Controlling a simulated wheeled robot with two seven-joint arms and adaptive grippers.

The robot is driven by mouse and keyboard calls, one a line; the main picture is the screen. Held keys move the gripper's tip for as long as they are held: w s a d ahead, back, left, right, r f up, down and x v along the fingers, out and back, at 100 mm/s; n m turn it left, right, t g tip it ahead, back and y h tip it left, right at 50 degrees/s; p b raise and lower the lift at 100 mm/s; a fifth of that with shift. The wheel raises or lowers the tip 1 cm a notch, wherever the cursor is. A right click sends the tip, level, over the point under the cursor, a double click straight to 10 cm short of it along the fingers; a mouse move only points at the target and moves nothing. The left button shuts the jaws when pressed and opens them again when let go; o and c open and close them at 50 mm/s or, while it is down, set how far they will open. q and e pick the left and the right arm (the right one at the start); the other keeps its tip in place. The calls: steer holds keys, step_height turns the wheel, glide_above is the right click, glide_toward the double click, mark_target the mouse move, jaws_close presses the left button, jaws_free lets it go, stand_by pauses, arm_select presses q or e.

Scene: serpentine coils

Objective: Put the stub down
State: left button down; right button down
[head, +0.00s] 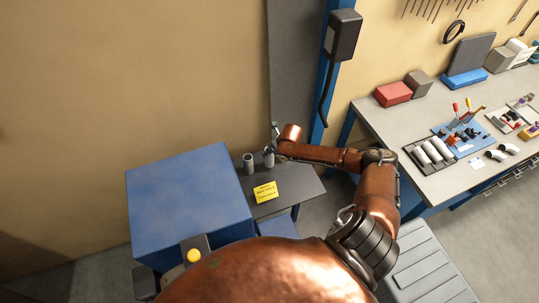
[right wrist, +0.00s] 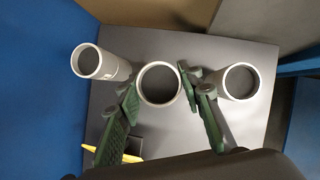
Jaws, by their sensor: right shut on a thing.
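The stub is a short grey tube (right wrist: 158,84) with an open round end, seen nearly end-on in the middle of the right wrist view. My right gripper (right wrist: 160,92) is shut on it, with a green-padded finger on either side. I cannot tell whether its lower end touches the dark tabletop (right wrist: 185,140). In the head view my right gripper (head: 275,140) is at the small dark table (head: 300,184), largely hidden by its own arm. A grey tube (head: 268,159) shows just below it. My left gripper is not in view.
Two similar tubes flank the held one: one on the left (right wrist: 88,62), one on the right (right wrist: 238,80), close to a finger. A blue cabinet (head: 188,195) stands left; a workbench (head: 440,110) with parts is right.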

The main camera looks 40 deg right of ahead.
steer(key=shift+a+f, duration=0.1)
steer(key=shift+f, duration=1.2)
steer(key=shift+f, duration=0.15)
steer(key=c, duration=1.3)
jaws_free()
steer(key=shift+s, duration=0.1)
steer(key=shift+r, duration=0.3)
steer(key=v, duration=1.1)
steer(key=shift+s+r+b, duration=0.2)
steer(key=shift+r+b, duration=0.1)
steer(key=shift+b, duration=0.1)
